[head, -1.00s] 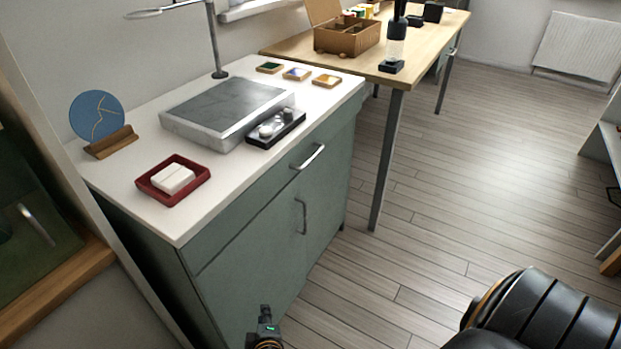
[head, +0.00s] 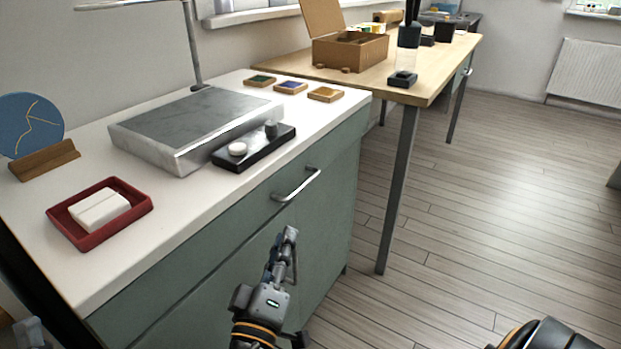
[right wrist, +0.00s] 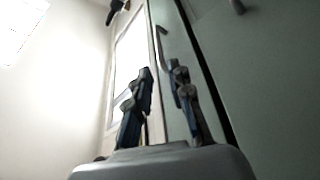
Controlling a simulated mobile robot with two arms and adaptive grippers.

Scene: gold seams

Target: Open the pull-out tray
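The pull-out tray's front appears to be the green upper panel (head: 235,224) of the cabinet, under the white top. It looks flush with the cabinet. Its silver bar handle (head: 297,186) faces the room. My right gripper (head: 288,236) points up in front of the cabinet, below the handle and apart from it in the head view. In the right wrist view its two fingers (right wrist: 161,72) stand apart with nothing between them. A curved bar handle (right wrist: 162,38) shows beyond them. A grey part at the lower left edge may be my left gripper (head: 30,334); its fingers are unclear.
The cabinet top holds a red dish (head: 72,228) with white blocks, a grey slab (head: 190,125), a black tray (head: 262,152) and a blue disc (head: 30,122) on a stand. A wooden table (head: 440,75) stands to the right. The floor (head: 480,200) in front is clear.

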